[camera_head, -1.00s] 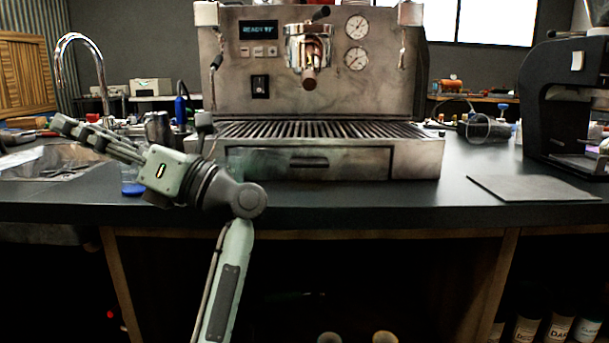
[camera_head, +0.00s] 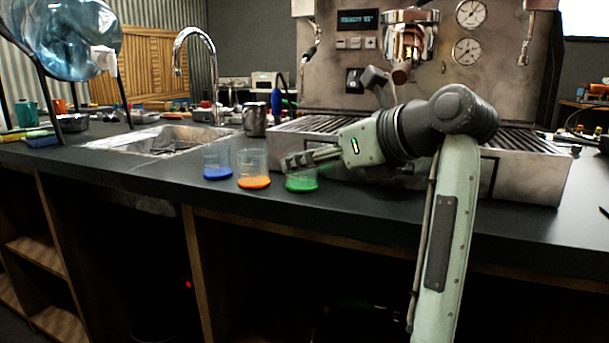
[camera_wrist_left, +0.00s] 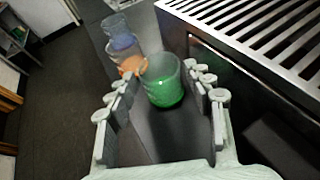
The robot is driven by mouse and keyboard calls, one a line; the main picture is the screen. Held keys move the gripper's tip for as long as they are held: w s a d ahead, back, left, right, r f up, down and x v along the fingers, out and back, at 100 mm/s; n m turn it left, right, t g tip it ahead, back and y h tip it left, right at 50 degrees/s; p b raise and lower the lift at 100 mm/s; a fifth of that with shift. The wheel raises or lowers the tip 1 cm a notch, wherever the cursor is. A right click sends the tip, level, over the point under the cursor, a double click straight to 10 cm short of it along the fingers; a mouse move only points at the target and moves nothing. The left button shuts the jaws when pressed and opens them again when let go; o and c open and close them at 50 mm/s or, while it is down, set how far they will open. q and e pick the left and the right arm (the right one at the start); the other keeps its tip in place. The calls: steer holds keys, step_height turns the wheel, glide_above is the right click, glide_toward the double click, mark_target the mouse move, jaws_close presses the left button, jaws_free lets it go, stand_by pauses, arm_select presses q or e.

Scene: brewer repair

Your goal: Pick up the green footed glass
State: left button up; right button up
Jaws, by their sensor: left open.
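The green footed glass (camera_head: 301,184) stands upright on the dark counter, rightmost of three glasses; my fingers hide its upper part in the head view. In the left wrist view the green glass (camera_wrist_left: 164,88) appears between the spread fingers. My left gripper (camera_head: 289,162) is open and empty, pointing left at the height of the glass's upper part. It also shows open in the left wrist view (camera_wrist_left: 167,83). I cannot tell whether a finger touches the glass. My right gripper is not in view.
The orange-footed glass (camera_head: 253,170) stands close left of the green one, near my left fingertip in the wrist view. The blue-footed glass (camera_head: 217,163) is further left. The espresso machine's base (camera_head: 525,175) is right and behind. The sink (camera_head: 160,139) lies left.

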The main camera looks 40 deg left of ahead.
arm_select(q)
steer(key=shift+x, duration=1.45)
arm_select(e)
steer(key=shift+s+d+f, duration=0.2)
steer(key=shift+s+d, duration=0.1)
arm_select(q)
steer(key=shift+c, duration=0.5)
steer(key=c, duration=0.9)
steer(key=shift+o, duration=0.2)
step_height(320, 180, up, 4)
steer(key=shift+r, duration=0.1)
steer(key=s+a+r, duration=0.6)
steer(key=a, duration=0.3)
steer(key=shift+a+r+p, duration=0.3)
steer(key=shift+a+r, duration=0.05)
steer(key=shift+a, duration=0.05)
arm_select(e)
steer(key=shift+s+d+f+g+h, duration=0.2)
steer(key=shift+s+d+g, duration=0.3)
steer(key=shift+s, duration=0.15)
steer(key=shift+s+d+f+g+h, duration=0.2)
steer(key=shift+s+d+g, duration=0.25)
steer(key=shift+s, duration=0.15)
